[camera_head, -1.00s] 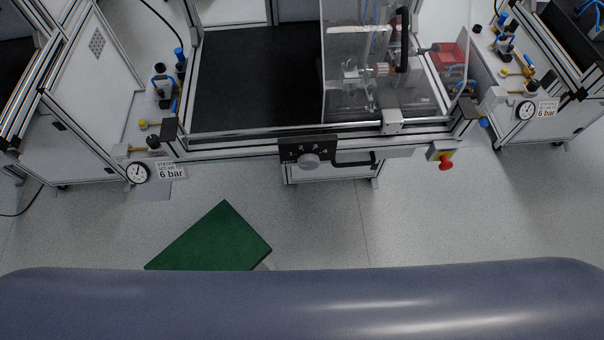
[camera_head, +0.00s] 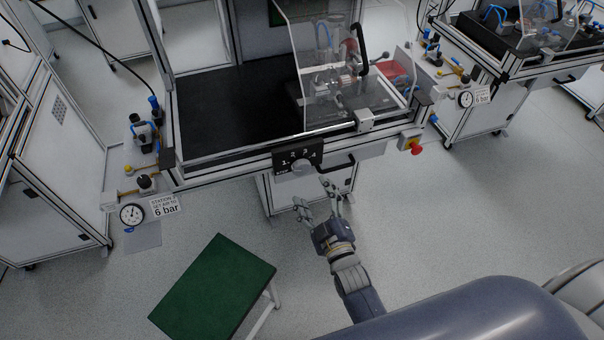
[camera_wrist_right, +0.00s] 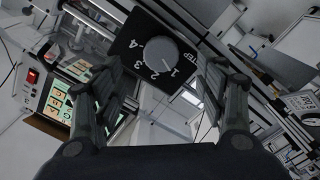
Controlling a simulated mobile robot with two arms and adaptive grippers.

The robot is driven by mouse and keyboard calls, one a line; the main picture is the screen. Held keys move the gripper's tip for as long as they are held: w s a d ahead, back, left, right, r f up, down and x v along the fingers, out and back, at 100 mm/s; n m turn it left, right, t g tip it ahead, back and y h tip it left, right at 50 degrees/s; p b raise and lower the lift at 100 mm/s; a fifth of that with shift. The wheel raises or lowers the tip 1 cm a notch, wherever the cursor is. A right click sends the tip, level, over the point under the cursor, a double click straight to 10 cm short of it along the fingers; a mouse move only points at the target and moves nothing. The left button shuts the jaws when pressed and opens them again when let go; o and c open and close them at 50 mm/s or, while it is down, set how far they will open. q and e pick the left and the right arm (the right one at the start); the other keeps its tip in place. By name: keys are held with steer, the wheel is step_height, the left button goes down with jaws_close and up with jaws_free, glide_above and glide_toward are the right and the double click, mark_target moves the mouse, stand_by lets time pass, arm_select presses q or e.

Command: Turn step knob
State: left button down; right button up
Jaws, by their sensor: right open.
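The step knob (camera_head: 303,168) is a round grey dial on a black plate (camera_head: 285,158) marked with numbers, on the front rail of the workstation. In the right wrist view the knob (camera_wrist_right: 162,62) lies ahead, between the fingers, with the numbers 1 to 4 around part of it and its pointer line near the 1. My right gripper (camera_head: 318,197) is open and empty, just below and in front of the knob, apart from it. Its two fingers frame the plate in the right wrist view (camera_wrist_right: 163,95). My left gripper is not in view.
A black handle (camera_head: 336,171) sits right of the knob. A red emergency stop button (camera_head: 415,148) is further right on the rail. A clear guard (camera_head: 318,70) stands on the black worktop (camera_head: 225,110). A green-topped stand (camera_head: 215,285) is on the floor at lower left.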

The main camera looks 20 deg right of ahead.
mark_target(303, 171)
steer(key=w, duration=0.6)
steer(key=shift+w+a+p, duration=0.25)
steer(key=shift+w+p, duration=0.05)
steer(key=shift+w, duration=0.75)
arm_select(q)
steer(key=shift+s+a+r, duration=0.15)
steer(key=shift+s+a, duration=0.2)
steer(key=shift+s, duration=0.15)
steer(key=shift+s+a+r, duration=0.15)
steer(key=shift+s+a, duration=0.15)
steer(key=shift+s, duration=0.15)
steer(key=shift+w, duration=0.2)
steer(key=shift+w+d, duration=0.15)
arm_select(e)
steer(key=c, duration=1.1)
